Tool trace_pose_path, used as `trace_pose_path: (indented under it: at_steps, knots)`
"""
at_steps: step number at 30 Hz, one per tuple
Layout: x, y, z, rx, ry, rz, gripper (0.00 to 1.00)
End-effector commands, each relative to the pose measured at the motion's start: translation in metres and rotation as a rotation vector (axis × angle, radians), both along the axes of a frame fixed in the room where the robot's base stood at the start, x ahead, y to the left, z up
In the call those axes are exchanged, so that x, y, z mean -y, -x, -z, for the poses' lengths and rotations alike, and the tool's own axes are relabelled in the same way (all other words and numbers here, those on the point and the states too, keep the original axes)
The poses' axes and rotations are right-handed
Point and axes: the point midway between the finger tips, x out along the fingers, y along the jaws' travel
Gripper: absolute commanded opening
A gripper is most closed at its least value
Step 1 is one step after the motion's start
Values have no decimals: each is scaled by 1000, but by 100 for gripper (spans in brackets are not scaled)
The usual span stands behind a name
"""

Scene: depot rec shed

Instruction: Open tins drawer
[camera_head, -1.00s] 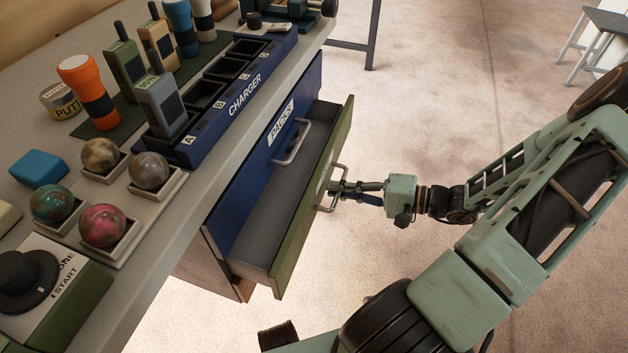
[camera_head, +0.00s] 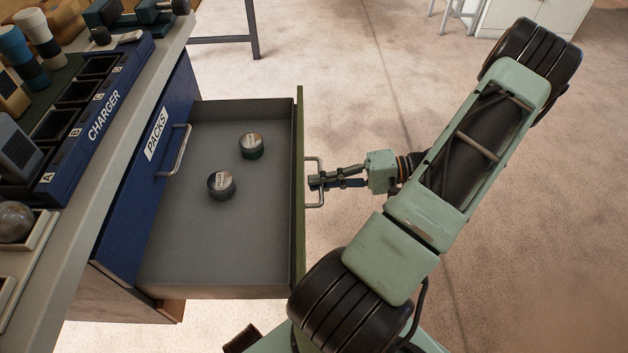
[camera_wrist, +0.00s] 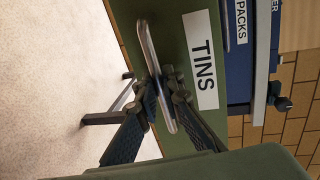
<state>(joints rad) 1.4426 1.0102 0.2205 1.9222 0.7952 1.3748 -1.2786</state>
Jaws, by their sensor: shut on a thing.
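The tins drawer (camera_head: 170,235) is pulled well out from under the bench, and its grey inside shows. Two small round tins lie in it, one nearer the middle (camera_head: 222,185) and one further back (camera_head: 251,146). Its green front bears a white TINS label (camera_wrist: 201,60) in the wrist view. My gripper (camera_head: 316,182) is shut on the metal handle (camera_head: 320,163) of this drawer. In the wrist view the fingers (camera_wrist: 168,95) close around the handle bar (camera_wrist: 150,48).
The blue PACKS drawer (camera_head: 130,205) above is shut, with its own handle (camera_head: 176,152). The bench top (camera_head: 45,260) carries a blue charger rack (camera_head: 75,135) and other items. The floor (camera_head: 520,200) to the right is clear.

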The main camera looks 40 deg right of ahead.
Motion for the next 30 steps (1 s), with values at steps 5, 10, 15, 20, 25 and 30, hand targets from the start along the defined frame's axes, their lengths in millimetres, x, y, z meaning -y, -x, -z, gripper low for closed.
trace_pose_path:
  at_steps: [5, 10, 15, 20, 25, 30]
  knots:
    - [2, 0, 0, 1, 1, 2, 0]
    - [2, 0, 0, 1, 1, 2, 0]
    - [2, 0, 0, 1, 1, 3, 15]
    - [2, 0, 0, 1, 1, 2, 25]
    - [1, 0, 0, 1, 1, 1, 25]
    - [10, 6, -2, 2, 1, 2, 25]
